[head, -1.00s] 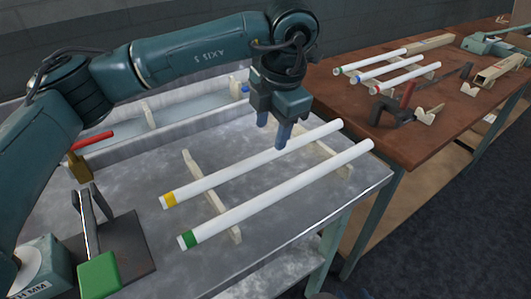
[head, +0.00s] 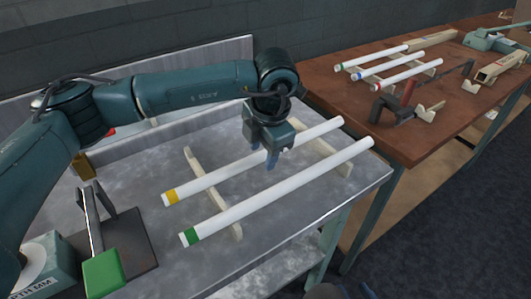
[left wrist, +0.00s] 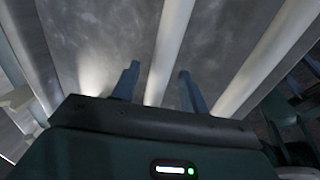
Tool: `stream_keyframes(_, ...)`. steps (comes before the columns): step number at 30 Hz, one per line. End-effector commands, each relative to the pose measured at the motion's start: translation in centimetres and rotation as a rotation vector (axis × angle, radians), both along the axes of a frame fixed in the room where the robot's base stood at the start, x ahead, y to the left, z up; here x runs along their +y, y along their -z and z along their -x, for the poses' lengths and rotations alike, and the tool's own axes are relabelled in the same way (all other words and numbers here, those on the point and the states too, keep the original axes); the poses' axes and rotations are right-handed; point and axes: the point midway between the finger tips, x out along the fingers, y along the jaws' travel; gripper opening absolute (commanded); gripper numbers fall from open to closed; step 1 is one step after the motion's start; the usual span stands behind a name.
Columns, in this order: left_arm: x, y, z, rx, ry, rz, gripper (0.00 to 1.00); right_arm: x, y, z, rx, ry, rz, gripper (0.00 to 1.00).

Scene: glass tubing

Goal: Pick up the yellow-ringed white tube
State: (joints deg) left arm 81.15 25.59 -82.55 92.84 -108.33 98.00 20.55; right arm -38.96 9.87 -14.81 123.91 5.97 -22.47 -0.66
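The yellow-ringed white tube (head: 215,178) lies slantwise across two wooden rests on the grey metal bench, with its yellow ring at the near left end. A green-ringed white tube (head: 285,186) lies parallel to it on the right. My left gripper (head: 273,158) points down at the yellow-ringed tube, right of its middle, and hides a piece of it. In the left wrist view, the two fingers (left wrist: 158,82) are apart and a white tube (left wrist: 168,45), apparently the yellow-ringed one, runs through the gap between them. Contact cannot be told. My right gripper is not in view.
The wooden rests (head: 196,160) stand under the tubes. A dark plate with a green-ended tool (head: 103,272) is at the bench's near left. A brown table (head: 345,103) at the right holds several shorter ringed tubes.

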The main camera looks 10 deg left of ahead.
Motion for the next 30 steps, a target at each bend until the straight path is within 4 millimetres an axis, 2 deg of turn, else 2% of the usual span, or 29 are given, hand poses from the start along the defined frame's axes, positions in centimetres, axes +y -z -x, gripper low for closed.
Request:
stream_keyframes(2, 0.0, 0.0, 0.0, 0.0, 0.0, 0.0, 0.37, 0.0, 0.0, 0.0, 0.0, 0.0, 0.0, 0.36)
stream_keyframes(16, 0.0, -0.1, 0.0, -0.001, 0.0, 0.001, 0.0, 0.0, 0.0, 0.0, 0.0, 0.0, 0.0, 0.36)
stream_keyframes(24, 0.0, -0.4, 0.0, -0.002, 0.0, 0.001, 0.0, 0.0, 0.1, 0.0, 0.0, 0.0, 0.0, 0.36)
stream_keyframes(26, -0.1, -1.0, -0.1, -0.004, 0.0, 0.001, 0.0, 0.0, 0.1, 0.0, 0.0, 0.0, -0.001, 0.36)
stream_keyframes(30, -0.1, -3.6, -0.1, -0.006, 0.0, 0.001, 0.0, 0.0, 0.3, 0.0, 0.002, 0.001, -0.005, 0.36)
